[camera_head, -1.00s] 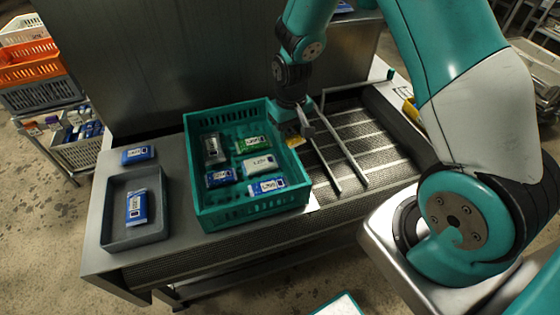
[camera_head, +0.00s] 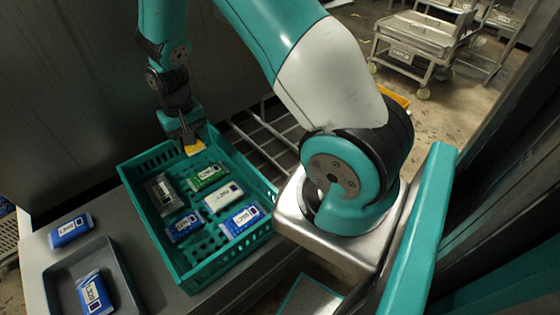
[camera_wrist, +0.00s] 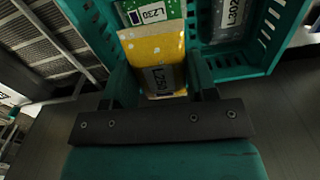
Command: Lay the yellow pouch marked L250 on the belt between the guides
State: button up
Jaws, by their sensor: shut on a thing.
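The yellow pouch (camera_wrist: 155,50), marked L250, is held between the two fingers of my gripper (camera_wrist: 161,78) in the wrist view. In the head view my gripper (camera_head: 188,138) points down at the back of the teal crate (camera_head: 188,283), and a bit of the yellow pouch (camera_head: 194,148) shows below it. The belt (camera_head: 275,125) lies to the right of the crate, partly hidden behind my arm. The thin metal guides (camera_head: 258,148) run along it; a guide (camera_wrist: 45,38) also shows at the left of the wrist view.
The crate holds several other pouches, including a green one (camera_head: 208,176), a white one (camera_head: 223,197) and a grey one (camera_head: 163,194). A grey tray (camera_head: 58,272) with a blue pouch (camera_head: 95,293) stands left. Another blue pouch (camera_head: 70,230) lies beside it.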

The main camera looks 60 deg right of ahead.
jog(key=d+f+m+b, duration=0.1)
jog(key=d+m+b, duration=0.1)
jog(key=d+m, duration=0.1)
jog(key=d+f+m+b, duration=0.1)
jog(key=d+m+b, duration=0.1)
jog(key=d+m, duration=0.2)
jog(key=d+f+m+b, duration=0.2)
jog(key=d+m, duration=0.1)
jog(key=m, duration=0.1)
jog(key=shift+s+d+f, duration=0.1)
jog(key=shift+s+d, duration=0.05)
jog(key=shift+d, duration=0.1)
jog(key=s+d+f+m+b, duration=0.2)
jog(key=d+m+b, duration=0.2)
jog(key=d+m, duration=0.25)
jog(key=m+b, duration=0.7)
jog(key=m, duration=1.1)
send_over(287, 161)
notch_tip(287, 161, down, 2)
jog(key=f, duration=0.1)
notch_tip(287, 161, down, 19)
jog(key=shift+f, duration=0.15)
jog(key=o, duration=0.6)
jog(key=shift+o, duration=0.2)
